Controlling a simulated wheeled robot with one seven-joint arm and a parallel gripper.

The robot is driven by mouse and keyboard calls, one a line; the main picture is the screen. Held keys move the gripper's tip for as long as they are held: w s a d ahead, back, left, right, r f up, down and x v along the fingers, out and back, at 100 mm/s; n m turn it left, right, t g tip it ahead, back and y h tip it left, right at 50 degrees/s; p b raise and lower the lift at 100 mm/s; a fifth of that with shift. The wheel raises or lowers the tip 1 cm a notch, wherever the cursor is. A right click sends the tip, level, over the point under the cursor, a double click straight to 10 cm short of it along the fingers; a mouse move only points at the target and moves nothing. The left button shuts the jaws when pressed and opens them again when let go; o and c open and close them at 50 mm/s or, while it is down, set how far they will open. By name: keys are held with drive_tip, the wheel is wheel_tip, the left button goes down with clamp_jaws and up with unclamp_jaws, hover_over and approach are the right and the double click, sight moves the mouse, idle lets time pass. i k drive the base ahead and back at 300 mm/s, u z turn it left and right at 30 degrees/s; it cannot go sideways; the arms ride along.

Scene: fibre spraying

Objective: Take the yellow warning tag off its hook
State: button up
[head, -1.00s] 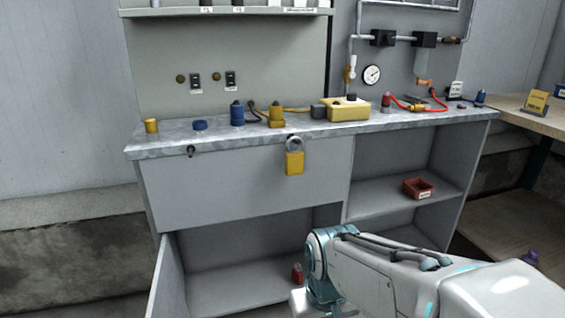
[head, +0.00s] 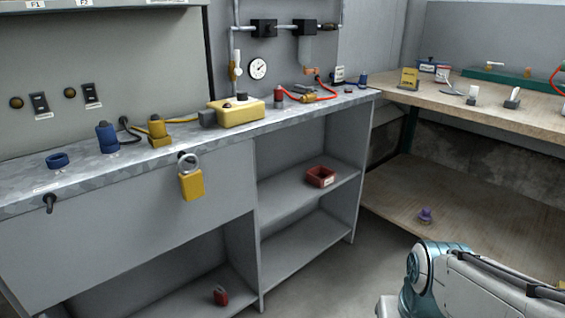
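A small yellow plate with dark print (head: 409,79) stands tilted at the left end of the wooden bench; its print is too small to read and I see no clear hook. I cannot tell for sure which is the warning tag. A yellow padlock (head: 191,184) hangs at the front of the grey bench. My arm shows at the lower right, but my gripper is out of the frame.
The grey bench top (head: 75,178) carries a yellow box (head: 238,113), blue and yellow connectors and a red hose. A red bin (head: 320,177) sits on its shelf. The wooden bench (head: 440,97) stands at right, with a purple object (head: 425,215) on its lower shelf. Floor between is open.

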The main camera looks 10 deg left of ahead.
sight(192, 182)
drive_tip(key=z, duration=0.4)
drive_tip(key=i, duration=2.35)
drive_tip(key=u, duration=3.85)
